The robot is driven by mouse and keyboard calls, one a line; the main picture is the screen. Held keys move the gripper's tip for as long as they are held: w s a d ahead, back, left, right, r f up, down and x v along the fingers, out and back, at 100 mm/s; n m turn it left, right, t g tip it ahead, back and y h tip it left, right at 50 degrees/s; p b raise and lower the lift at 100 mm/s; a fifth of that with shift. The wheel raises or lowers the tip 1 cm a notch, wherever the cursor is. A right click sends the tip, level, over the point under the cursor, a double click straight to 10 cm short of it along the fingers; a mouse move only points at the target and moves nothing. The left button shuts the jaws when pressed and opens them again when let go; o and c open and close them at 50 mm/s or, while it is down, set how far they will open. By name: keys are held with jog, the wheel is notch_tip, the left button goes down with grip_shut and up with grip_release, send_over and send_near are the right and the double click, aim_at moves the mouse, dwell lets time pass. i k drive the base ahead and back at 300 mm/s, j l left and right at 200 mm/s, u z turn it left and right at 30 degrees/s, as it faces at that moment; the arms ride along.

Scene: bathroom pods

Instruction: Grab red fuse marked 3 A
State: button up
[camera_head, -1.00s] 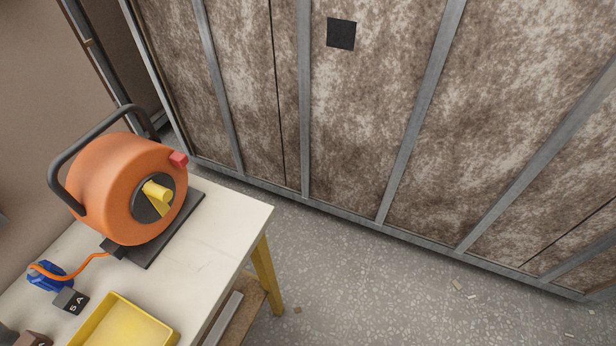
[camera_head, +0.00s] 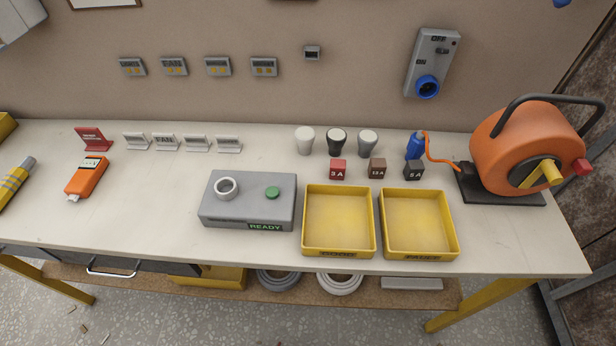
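In the head view the red fuse marked 3 A (camera_head: 338,170) stands on the workbench (camera_head: 270,255), just behind the left yellow tray. To its right stand a brown fuse marked 13 A (camera_head: 377,168) and a dark grey fuse marked 5 A (camera_head: 413,170). Nothing touches the red fuse or covers it. My gripper is not in view.
Two yellow trays (camera_head: 308,222) (camera_head: 455,225) and a grey READY box (camera_head: 212,212) stand in front. Several knobs (camera_head: 336,140) stand behind the fuses. A blue plug (camera_head: 415,146) and an orange cable reel (camera_head: 500,130) are at the right. Bench left of the knobs is partly clear.

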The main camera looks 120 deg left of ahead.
aim_at(338, 167)
jog(key=l+u, duration=0.1)
jog(key=u, duration=0.35)
jog(key=k+l+u, duration=0.1)
jog(key=u, duration=0.85)
jog(key=k+u, duration=0.15)
jog(key=u, duration=0.8)
jog(key=k+u, duration=0.15)
jog(key=u, duration=0.3)
jog(key=k+u, duration=0.1)
jog(key=u, duration=0.35)
